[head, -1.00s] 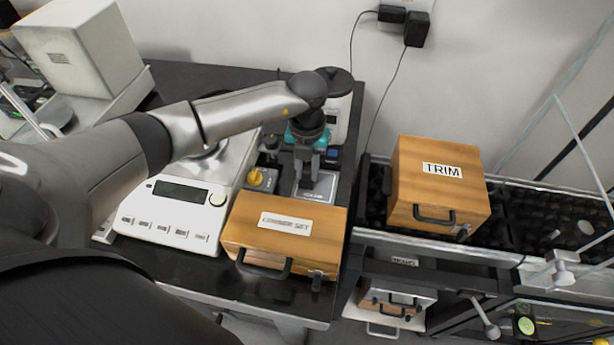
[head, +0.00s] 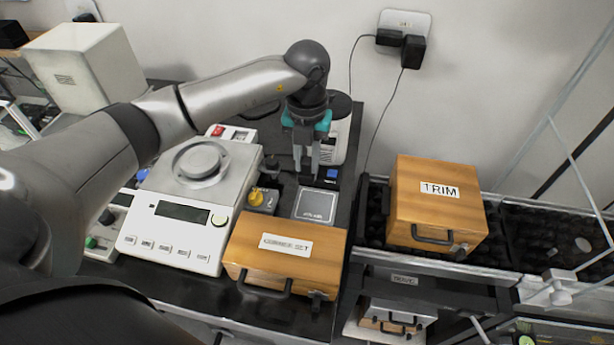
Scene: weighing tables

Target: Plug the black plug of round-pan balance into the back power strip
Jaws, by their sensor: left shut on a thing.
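The round-pan balance (head: 165,235) is white, with a round metal pan (head: 200,162) and a grey display, and stands left of centre. Behind it a white power strip (head: 240,134) with a red switch shows in part, and the balance and my arm hide some of it. My left gripper (head: 303,168) points down, right of the balance and behind the silver plate. It is shut on a small dark thing, which looks like the black plug, though the fingers hide most of it. The plug's cord cannot be traced clearly. My right gripper is not in view.
A wooden box labelled CORNER SET (head: 285,256) stands at the table's front, with a silver plate (head: 316,205) and a yellow knob (head: 257,197) behind it. A TRIM box (head: 436,207) stands right. Black adapters (head: 411,50) sit in the wall outlet (head: 404,22).

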